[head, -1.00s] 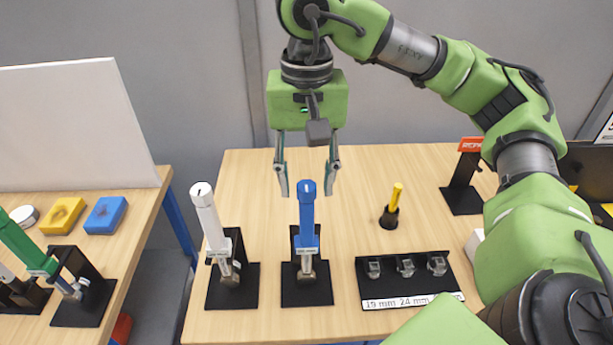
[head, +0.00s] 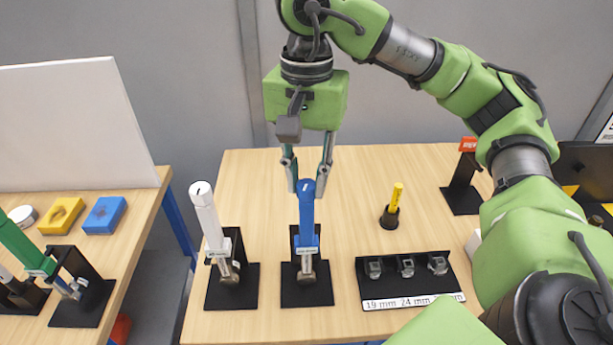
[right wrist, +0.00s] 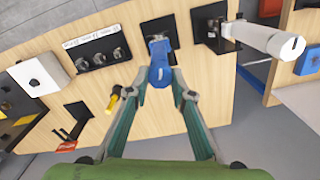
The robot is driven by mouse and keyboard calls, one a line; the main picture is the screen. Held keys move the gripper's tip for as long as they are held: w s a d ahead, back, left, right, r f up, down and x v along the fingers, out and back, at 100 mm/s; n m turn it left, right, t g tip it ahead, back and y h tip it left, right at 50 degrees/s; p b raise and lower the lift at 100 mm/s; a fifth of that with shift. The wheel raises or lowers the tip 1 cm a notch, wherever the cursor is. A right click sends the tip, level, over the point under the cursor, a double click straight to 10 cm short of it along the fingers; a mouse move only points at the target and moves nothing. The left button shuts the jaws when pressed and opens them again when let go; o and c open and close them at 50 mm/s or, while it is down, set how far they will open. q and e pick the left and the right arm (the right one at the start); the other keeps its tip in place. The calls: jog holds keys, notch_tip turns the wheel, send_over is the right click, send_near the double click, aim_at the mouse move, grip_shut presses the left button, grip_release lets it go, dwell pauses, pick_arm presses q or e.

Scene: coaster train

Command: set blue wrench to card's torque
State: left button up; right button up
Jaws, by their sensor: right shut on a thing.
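The blue wrench (head: 306,222) stands upright, handle up, in a black stand (head: 318,292) on the wooden table. Its blue end cap shows in the right wrist view (right wrist: 160,62) between my fingertips. My right gripper (head: 306,188), pointing down from above, is shut on the blue cap, one finger at each side. It shows in the right wrist view too (right wrist: 163,80). The small marks on the wrench are too small to read. No torque figure on a card is legible. My left gripper is not in view.
A white wrench (head: 207,220) stands close on the left. A black socket rack (head: 437,285) with size labels is at the right, behind it a yellow-topped tool (head: 395,195). The left table (head: 140,225) holds a green wrench (head: 25,245) and yellow and blue blocks. The back middle is clear.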

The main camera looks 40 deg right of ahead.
jog(key=m, duration=0.4)
jog(key=shift+m+p, duration=0.4)
jog(key=m, duration=0.5)
jog(key=shift+s+p, duration=0.1)
jog(key=shift+p, duration=0.25)
jog(key=m, duration=0.5)
jog(key=shift+m, duration=0.4)
jog(key=m, duration=0.4)
jog(key=shift+p, duration=0.35)
jog(key=shift+m, duration=0.4)
jog(key=o, duration=1.1)
jog(key=shift+r, duration=0.1)
